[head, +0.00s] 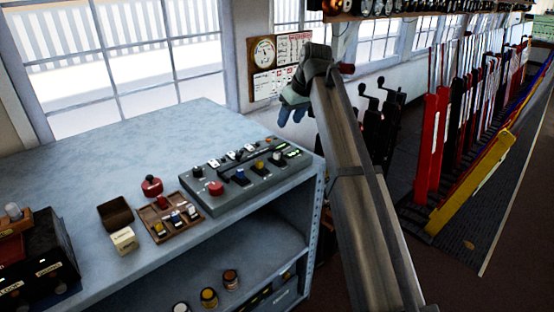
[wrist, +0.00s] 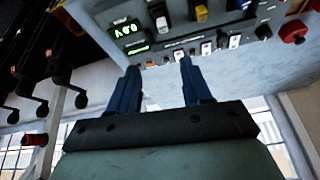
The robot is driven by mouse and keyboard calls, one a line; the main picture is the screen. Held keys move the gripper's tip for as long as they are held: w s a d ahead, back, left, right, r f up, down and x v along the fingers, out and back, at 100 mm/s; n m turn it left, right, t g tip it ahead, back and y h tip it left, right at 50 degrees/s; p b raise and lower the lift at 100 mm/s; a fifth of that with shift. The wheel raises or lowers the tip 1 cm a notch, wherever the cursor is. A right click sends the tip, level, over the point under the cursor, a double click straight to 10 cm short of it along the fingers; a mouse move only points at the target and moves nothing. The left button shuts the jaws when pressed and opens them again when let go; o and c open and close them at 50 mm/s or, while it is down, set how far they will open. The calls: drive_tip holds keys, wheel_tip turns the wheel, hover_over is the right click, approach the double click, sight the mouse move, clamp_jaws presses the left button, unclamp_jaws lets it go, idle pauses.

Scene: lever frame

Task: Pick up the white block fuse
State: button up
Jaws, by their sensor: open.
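A small brown tray (head: 149,221) on the bench holds several small blocks. One with a pale, whitish top (head: 192,212) sits at its right end, beside a blue one (head: 176,217) and a yellow one (head: 159,229). I cannot tell for sure which is the white block fuse. My gripper (head: 291,112) is raised beyond the bench's far right corner, well away from the tray. In the wrist view its two blue fingers (wrist: 160,68) are apart with nothing between them.
A grey console (head: 219,203) with switches and a red button stands right of the tray; it also shows in the wrist view (wrist: 150,62). A cream box (head: 124,240), a dark open box (head: 115,213) and a red knob (head: 152,186) surround the tray. Levers (head: 432,140) stand right.

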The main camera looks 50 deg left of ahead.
sight(277, 152)
drive_tip(key=shift+n, duration=0.7)
drive_tip(key=x, duration=0.9)
drive_tip(key=d+x, duration=0.1)
drive_tip(key=x, duration=0.4)
drive_tip(key=shift+s+f, duration=0.15)
drive_tip(key=shift+s, duration=0.25)
drive_tip(key=shift+c, duration=0.2)
clamp_jaws()
